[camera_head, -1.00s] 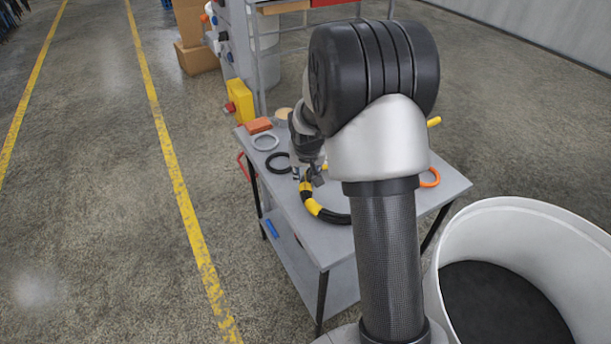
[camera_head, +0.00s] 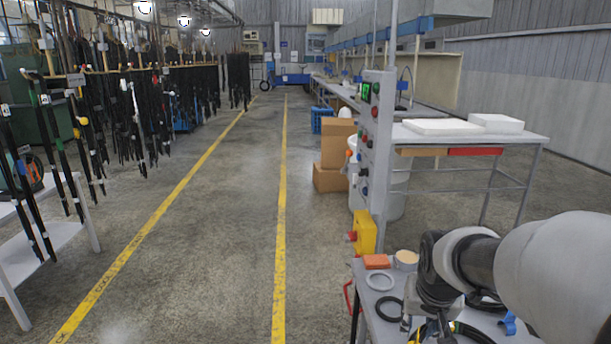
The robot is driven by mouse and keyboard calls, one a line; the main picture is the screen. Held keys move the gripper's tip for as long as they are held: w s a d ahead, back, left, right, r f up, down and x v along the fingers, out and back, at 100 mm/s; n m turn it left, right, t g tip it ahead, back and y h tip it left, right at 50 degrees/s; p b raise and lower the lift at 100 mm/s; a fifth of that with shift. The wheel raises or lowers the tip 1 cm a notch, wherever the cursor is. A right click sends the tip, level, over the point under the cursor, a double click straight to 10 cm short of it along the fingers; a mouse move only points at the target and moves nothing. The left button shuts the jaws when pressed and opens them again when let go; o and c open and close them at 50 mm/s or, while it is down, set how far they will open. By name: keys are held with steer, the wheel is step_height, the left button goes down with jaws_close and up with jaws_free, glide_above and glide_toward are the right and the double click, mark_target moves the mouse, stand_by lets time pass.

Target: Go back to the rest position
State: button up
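My arm enters at the lower right and reaches over a small grey table (camera_head: 370,318). My gripper (camera_head: 408,324) points down at the bottom edge, small and partly cut off. I cannot tell whether its fingers are open or shut. A black hose with a yellow part (camera_head: 421,334) shows beside the gripper at the bottom edge. Whether the gripper touches it is unclear.
On the table are a grey ring (camera_head: 380,281), a black ring (camera_head: 390,309), an orange block (camera_head: 376,261) and a tan roll (camera_head: 405,259). A control panel (camera_head: 375,150) stands behind. Hoses hang at the left (camera_head: 130,110). The yellow-lined aisle (camera_head: 225,230) is clear.

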steer(key=s+a+r+n, duration=0.1)
steer(key=s+a, duration=0.2)
steer(key=s, duration=0.4)
steer(key=s+a+r+n+y, duration=0.1)
steer(key=s+a, duration=0.2)
steer(key=s, duration=0.5)
steer(key=s+a+r+n, duration=0.1)
steer(key=s+a+r, duration=0.1)
steer(key=s, duration=0.5)
steer(key=shift+s+a, duration=0.15)
steer(key=shift+a, duration=0.45)
steer(key=shift+r, duration=0.15)
